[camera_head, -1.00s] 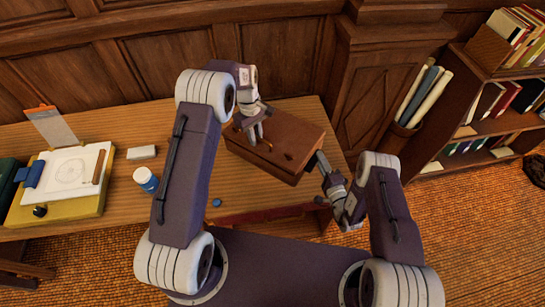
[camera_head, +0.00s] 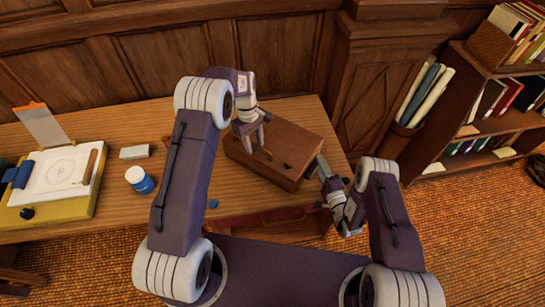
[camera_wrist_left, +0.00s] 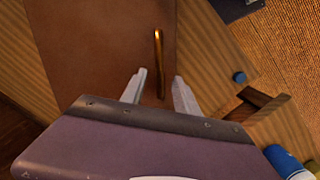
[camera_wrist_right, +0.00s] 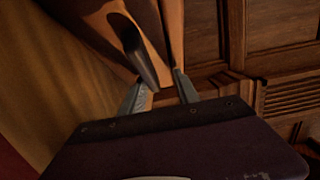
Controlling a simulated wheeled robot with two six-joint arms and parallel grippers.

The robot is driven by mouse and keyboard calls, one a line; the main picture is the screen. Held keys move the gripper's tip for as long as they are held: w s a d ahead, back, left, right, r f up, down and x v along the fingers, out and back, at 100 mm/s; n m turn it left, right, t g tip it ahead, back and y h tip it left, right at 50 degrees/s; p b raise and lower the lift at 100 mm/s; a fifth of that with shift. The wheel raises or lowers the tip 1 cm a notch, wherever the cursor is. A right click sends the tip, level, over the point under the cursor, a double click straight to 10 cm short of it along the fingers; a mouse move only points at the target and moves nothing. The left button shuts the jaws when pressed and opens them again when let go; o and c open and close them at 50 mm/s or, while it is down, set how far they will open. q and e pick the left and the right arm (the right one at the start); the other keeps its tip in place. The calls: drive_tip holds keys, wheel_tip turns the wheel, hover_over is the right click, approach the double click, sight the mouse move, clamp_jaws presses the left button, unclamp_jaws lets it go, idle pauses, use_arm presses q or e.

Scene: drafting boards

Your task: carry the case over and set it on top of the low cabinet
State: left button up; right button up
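The case is a brown box (camera_head: 285,151) lying on the wooden table, with a thin brass handle (camera_wrist_left: 158,62) on it. My left gripper (camera_head: 256,147) is above the case. In the left wrist view its fingers (camera_wrist_left: 159,92) are apart, one on each side of the handle's line, with a gap on both sides. My right gripper (camera_head: 318,167) is at the right end of the case. In the right wrist view its fingers (camera_wrist_right: 162,93) are apart near a dark brown part; contact is unclear. I cannot tell which furniture is the low cabinet.
A white bottle with a blue label (camera_head: 139,179), a pale block (camera_head: 134,152) and a drawing board (camera_head: 55,212) occupy the table's left part. A small blue disc (camera_head: 213,204) is near the front edge. A bookcase (camera_head: 490,125) stands at the right.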

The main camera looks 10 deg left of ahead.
use_arm(q)
drive_tip(key=shift+r, duration=0.15)
use_arm(e)
drive_tip(key=shift+s+r, duration=0.1)
drive_tip(key=shift+r, duration=0.05)
use_arm(q)
drive_tip(key=shift+w+r, duration=0.1)
drive_tip(key=shift+r, duration=0.3)
drive_tip(key=r, duration=0.7)
drive_tip(key=shift+w+a, duration=0.2)
drive_tip(key=shift+a, duration=0.15)
use_arm(e)
drive_tip(key=v, duration=1.2)
